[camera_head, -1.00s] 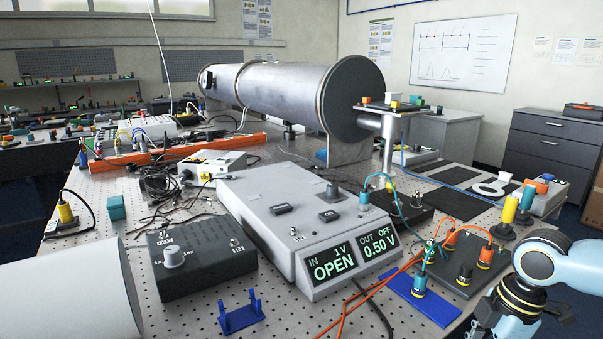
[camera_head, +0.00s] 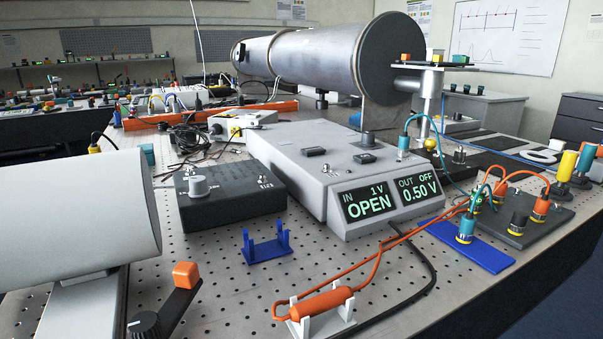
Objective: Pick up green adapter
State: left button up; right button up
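Several small coloured connectors sit around a dark box (camera_head: 524,229) at the right of the table. A small green piece (camera_head: 477,197), possibly the green adapter, shows at the box's left edge, partly hidden by cables. A teal plug (camera_head: 466,227) with a yellowish ring stands on a blue plate (camera_head: 484,250) in front of it. A teal-green block (camera_head: 461,59) also lies on the raised platform at the back right. I cannot tell for sure which one is the adapter. Neither of my grippers is in view.
A grey meter (camera_head: 335,170) reading OPEN and 0.50 V fills the middle. An orange probe (camera_head: 322,303) rests in a white stand at the front, its cables running right. A white cylinder (camera_head: 75,215) blocks the left. A blue bracket (camera_head: 267,247) stands on clear perforated tabletop.

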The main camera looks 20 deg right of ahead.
aim_at(479, 205)
jog(key=z, duration=1.6)
